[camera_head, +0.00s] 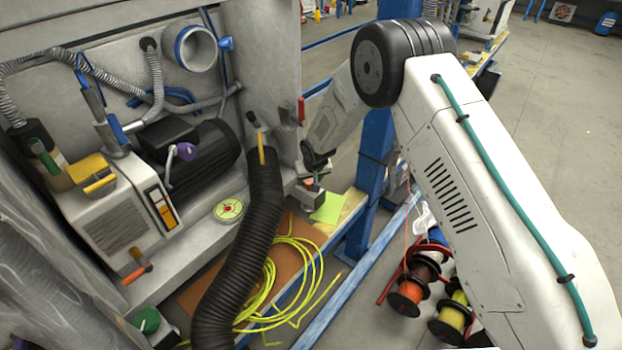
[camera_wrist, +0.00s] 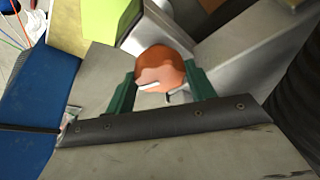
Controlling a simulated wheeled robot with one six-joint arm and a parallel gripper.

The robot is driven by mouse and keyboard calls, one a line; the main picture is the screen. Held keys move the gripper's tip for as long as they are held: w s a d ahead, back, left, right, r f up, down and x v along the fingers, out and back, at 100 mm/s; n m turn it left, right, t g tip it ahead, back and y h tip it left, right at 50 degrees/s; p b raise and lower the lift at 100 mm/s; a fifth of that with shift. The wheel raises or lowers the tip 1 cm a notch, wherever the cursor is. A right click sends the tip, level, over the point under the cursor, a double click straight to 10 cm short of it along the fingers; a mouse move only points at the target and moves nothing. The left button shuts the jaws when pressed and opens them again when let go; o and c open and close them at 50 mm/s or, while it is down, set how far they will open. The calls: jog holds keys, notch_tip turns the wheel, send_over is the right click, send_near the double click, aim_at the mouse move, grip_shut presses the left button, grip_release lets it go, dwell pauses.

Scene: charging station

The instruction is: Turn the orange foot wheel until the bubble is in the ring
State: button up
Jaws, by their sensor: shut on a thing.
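The orange foot wheel (camera_wrist: 160,65) shows in the wrist view, with a pale mark on its face. My gripper (camera_wrist: 161,78) has its two green fingers on either side of the wheel and is shut on it. In the head view my gripper (camera_head: 314,184) is by the right end of the bench, and the wheel there is mostly hidden. A round yellow-green level (camera_head: 229,210) with a red centre lies on the bench to the left of the gripper. It is too small to tell where its bubble is relative to the ring.
A thick black ribbed hose (camera_head: 245,235) runs down between the level and my gripper. A blue post (camera_head: 373,170) stands close to the right of the gripper. Yellow cable (camera_head: 290,262) lies below, and cable reels (camera_head: 420,280) stand on the floor.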

jog(key=shift+a+m+h, duration=0.1)
jog(key=shift+m+h, duration=0.2)
jog(key=shift+m, duration=0.3)
jog(key=o, duration=0.9)
jog(key=shift+o, duration=0.2)
jog(key=v, duration=0.8)
jog(key=shift+f, duration=0.1)
